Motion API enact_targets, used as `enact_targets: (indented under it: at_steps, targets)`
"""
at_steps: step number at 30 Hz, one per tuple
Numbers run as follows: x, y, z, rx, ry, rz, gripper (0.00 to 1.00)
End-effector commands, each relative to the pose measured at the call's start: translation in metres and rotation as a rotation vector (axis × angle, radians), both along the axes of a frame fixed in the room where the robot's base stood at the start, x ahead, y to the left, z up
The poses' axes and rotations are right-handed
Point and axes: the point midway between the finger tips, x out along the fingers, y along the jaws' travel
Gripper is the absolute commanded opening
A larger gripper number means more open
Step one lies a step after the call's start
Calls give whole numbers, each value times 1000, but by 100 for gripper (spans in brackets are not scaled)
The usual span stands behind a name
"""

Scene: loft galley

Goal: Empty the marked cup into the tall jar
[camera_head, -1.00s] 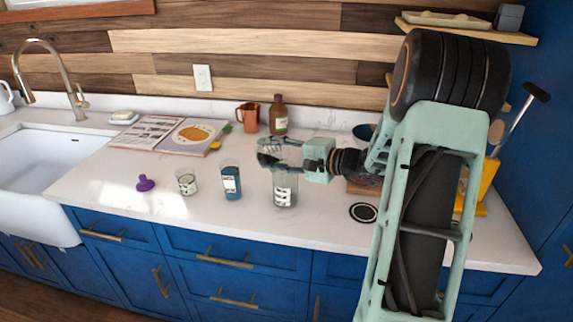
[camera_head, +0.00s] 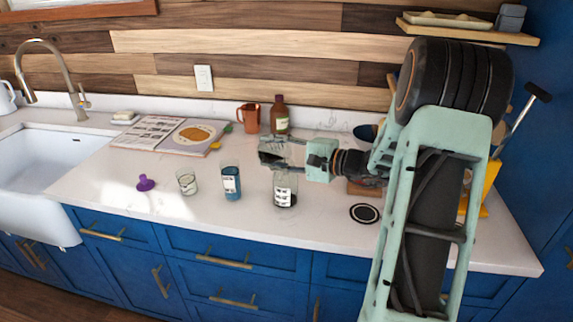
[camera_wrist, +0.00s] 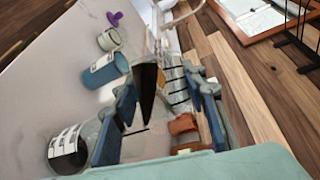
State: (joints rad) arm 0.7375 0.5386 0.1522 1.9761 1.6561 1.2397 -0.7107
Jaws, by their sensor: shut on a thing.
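My gripper (camera_head: 272,153) reaches in from the right above the counter. Its fingers (camera_wrist: 165,85) are shut on a clear cup (camera_wrist: 176,86) with dark marking lines, seen in the wrist view. The cup is above the jar, apart from the counter.
A jar of blue contents (camera_head: 231,183), a short clear jar (camera_head: 187,182) and a purple object (camera_head: 145,183) stand to the left. A brown bottle (camera_head: 279,116) and copper mug (camera_head: 249,116) stand behind. A dark round coaster (camera_head: 364,213) lies at the right.

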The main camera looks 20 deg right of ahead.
Motion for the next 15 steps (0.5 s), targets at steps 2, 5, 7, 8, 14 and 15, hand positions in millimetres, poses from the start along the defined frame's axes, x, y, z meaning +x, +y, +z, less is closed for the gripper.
enact_targets:
  at_steps: [2, 5, 7, 8, 14, 15]
  targets:
    - [0, 0, 0, 8, 1, 0, 15]
    - [1, 1, 1, 19, 4, 1, 15]
    - [1, 1, 1, 27, 8, 2, 15]
    - [1, 1, 1, 31, 8, 2, 15]
    - [2, 2, 2, 51, 13, 3, 15]
    - [2, 2, 2, 55, 15, 3, 15]
